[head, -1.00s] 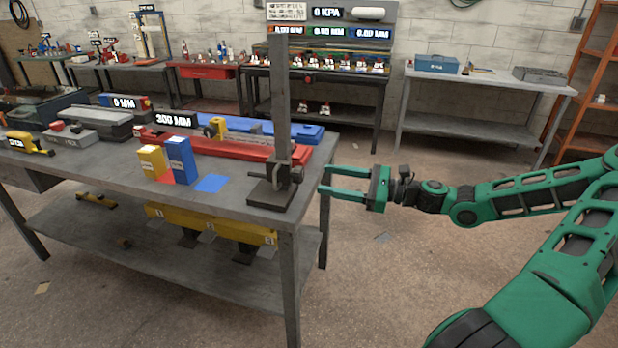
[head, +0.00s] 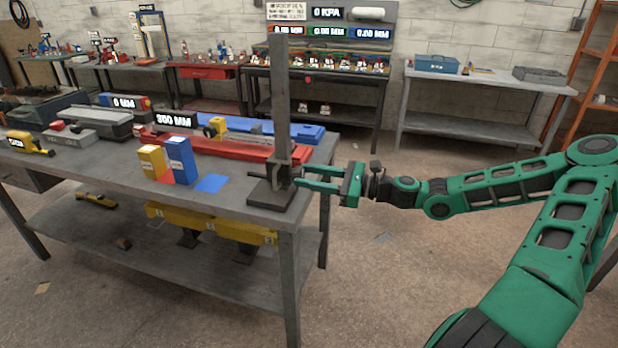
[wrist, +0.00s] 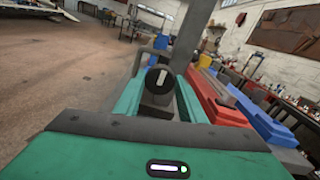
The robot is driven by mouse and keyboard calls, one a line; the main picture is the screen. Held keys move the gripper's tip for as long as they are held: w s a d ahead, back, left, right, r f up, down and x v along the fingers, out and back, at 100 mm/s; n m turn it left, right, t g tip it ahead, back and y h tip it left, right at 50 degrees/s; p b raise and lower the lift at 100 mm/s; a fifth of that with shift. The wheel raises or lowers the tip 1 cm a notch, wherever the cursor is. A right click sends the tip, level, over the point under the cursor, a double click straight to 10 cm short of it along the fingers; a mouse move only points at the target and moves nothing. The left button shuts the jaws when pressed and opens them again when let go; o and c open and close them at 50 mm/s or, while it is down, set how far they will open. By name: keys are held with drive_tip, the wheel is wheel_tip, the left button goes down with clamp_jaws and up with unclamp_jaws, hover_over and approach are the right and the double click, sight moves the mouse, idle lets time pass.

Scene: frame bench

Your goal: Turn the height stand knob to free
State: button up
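The height stand (head: 283,95) is a tall dark grey post on a square base (head: 272,194) at the near right corner of the bench. Its knob (wrist: 160,79) is a round black piece with a light bar mark, seen face-on in the wrist view. My gripper (head: 300,177) points left at the stand, and its green fingers are apart. In the wrist view the fingers (wrist: 158,92) lie on either side of the knob; I cannot tell whether they touch it. In the head view the fingertips hide most of the knob.
A yellow block (head: 152,163) and a blue block (head: 181,160) stand on the bench (head: 120,186) left of the stand. A long red rail (head: 225,148) and a blue tray (head: 308,134) lie behind.

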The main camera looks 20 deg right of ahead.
drive_tip(key=shift+d, duration=0.15)
drive_tip(key=shift+n, duration=0.7)
drive_tip(key=n, duration=0.3)
drive_tip(key=shift+a, duration=0.25)
drive_tip(key=n, duration=0.4)
drive_tip(key=shift+s+f+n, duration=0.1)
drive_tip(key=shift+n, duration=0.3)
drive_tip(key=n, duration=0.4)
drive_tip(key=shift+a+n, duration=0.1)
drive_tip(key=shift+n, duration=0.2)
drive_tip(key=n, duration=0.4)
drive_tip(key=shift+n, duration=0.3)
